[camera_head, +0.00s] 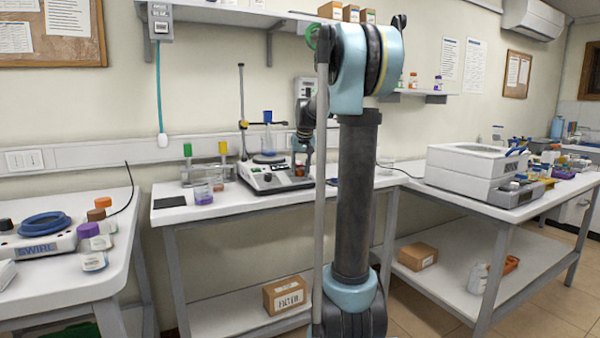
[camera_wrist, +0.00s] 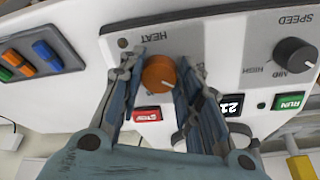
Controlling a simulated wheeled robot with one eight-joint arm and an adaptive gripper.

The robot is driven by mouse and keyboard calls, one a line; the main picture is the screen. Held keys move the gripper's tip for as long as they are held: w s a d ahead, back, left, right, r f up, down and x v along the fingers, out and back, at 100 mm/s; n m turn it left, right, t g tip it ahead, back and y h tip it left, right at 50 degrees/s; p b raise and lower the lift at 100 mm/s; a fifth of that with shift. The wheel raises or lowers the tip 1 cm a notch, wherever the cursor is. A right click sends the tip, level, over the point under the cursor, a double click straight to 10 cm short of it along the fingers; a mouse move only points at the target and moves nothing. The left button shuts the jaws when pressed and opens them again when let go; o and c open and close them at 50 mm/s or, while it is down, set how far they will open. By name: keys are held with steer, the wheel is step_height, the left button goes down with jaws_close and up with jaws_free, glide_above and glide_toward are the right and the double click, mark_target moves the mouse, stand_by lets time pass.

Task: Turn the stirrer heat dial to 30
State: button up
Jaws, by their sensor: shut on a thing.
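The stirrer (camera_head: 268,176) stands on the middle bench in the head view, with a flask (camera_head: 268,140) above its plate. In the wrist view its front panel (camera_wrist: 230,48) shows close up and upside down. The orange heat dial (camera_wrist: 158,73) sits under the HEAT label, with a pale pointer mark on it. My gripper (camera_wrist: 160,68) has one finger on each side of the dial and is shut on it. In the head view my gripper (camera_head: 301,165) is at the stirrer's front right.
A white lidded instrument (camera_head: 470,170) is on the right bench.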

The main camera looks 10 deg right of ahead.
steer(key=m, duration=0.4)
steer(key=shift+w+m, duration=0.1)
steer(key=shift+m, duration=0.3)
stand_by(0.4)
steer(key=o, duration=1)
steer(key=shift+o, duration=0.2)
steer(key=v, duration=1.2)
steer(key=shift+w+a, duration=0.15)
steer(key=shift+w, duration=0.1)
steer(key=shift+r, duration=0.1)
